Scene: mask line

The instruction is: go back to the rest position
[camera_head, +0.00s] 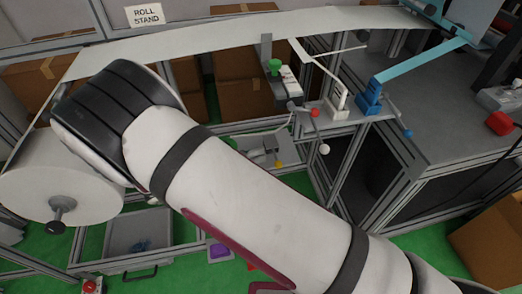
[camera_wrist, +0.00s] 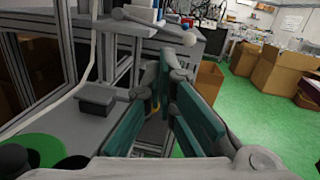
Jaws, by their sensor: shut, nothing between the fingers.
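My gripper (camera_wrist: 171,72) shows in the wrist view with its two teal-padded fingers drawn together at the tips. Nothing is held between them. The fingers point toward the machine frame, beside a grey surface and above a dark gap. In the head view my white arm with dark bands crosses the middle from the lower right to the upper left. My gripper cannot be made out there.
In the head view a large white roll (camera_head: 60,180) lies at the left, close to my arm. A white web (camera_head: 230,35) runs along the back. A blue lever (camera_head: 420,62) and grey machine table (camera_head: 450,110) stand right. Cardboard boxes (camera_wrist: 266,74) stand on green floor (camera_wrist: 247,120).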

